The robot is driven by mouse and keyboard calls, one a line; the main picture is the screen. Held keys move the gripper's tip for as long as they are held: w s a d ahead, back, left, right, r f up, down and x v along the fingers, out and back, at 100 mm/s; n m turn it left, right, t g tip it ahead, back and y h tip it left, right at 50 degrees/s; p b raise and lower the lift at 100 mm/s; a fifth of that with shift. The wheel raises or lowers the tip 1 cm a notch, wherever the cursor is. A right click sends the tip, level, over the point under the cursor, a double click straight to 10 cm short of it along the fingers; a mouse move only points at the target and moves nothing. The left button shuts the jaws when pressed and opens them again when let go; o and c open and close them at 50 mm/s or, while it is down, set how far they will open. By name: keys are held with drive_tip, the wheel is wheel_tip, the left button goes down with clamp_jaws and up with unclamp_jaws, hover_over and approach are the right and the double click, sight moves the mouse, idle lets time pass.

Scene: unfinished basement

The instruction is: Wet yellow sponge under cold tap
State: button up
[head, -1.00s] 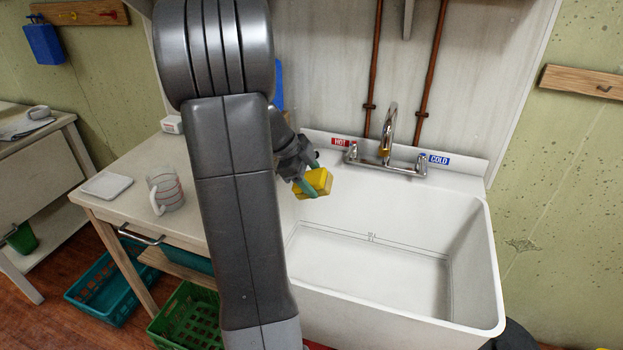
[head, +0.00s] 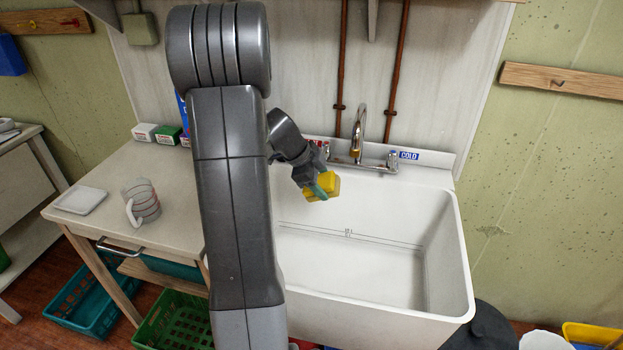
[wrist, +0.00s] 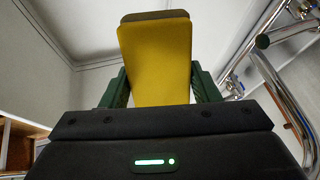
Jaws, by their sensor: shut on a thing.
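The yellow sponge (head: 324,186) is held over the left part of the white sink (head: 455,285). It fills the middle of the wrist view (wrist: 157,65), with a darker layer at its far end. My gripper (head: 316,189) is shut on it, its green fingers on both sides. The chrome tap (head: 359,125) stands at the sink's back, right of and behind the sponge, apart from it. The cold handle (head: 393,160) is beside the blue COLD label (head: 409,156). The hot handle is mostly hidden behind my arm's end. No water stream shows.
Green (head: 175,322) and teal (head: 80,300) crates sit below. The sink basin is empty.

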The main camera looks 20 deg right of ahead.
sight(335, 178)
drive_tip(key=shift+d+f+b, duration=0.2)
drive_tip(key=shift+d+b, duration=0.2)
drive_tip(key=shift+d, duration=0.1)
drive_tip(key=shift+d+f+b, duration=0.2)
drive_tip(key=shift+d+b, duration=0.15)
drive_tip(key=shift+d, duration=0.1)
drive_tip(key=shift+d+f+b, duration=0.1)
drive_tip(key=shift+d+b, duration=0.6)
drive_tip(key=shift+d, duration=0.6)
drive_tip(key=shift+s, duration=0.1)
drive_tip(key=shift+s+a+r+b, duration=0.2)
drive_tip(key=shift+s+a+b, duration=0.2)
drive_tip(key=shift+a, duration=0.15)
drive_tip(key=shift+s+a+r+b, duration=0.15)
drive_tip(key=shift+s+a+b, duration=0.15)
drive_tip(key=shift+a, duration=0.25)
drive_tip(key=s+a+r+b, duration=0.2)
drive_tip(key=s+a, duration=0.2)
drive_tip(key=a, duration=0.2)
drive_tip(key=shift+a+r+b, duration=0.15)
drive_tip(key=shift+r+b, duration=0.05)
drive_tip(key=shift+b, duration=0.15)
idle(0.7)
